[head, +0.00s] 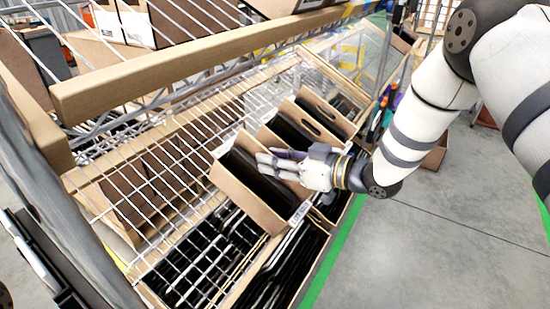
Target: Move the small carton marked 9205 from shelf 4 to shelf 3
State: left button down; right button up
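My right gripper (275,163) reaches in from the right, with its fingers over the open top of a small tan carton (228,180). The carton is tilted, holds dark flat items and has a white label near its lower right corner. The label is too small to read, so I cannot tell whether it is 9205. The fingers overlap the dark contents and the carton's edge. Whether they grip a wall is unclear. My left gripper is out of view.
Beside it on the wire shelf (150,215) stand another tilted carton (322,112) and several brown boxes. Lower cartons with dark items (290,262) lie beneath. A tan beam (180,68) crosses above.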

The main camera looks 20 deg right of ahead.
jog(key=v, duration=1.2)
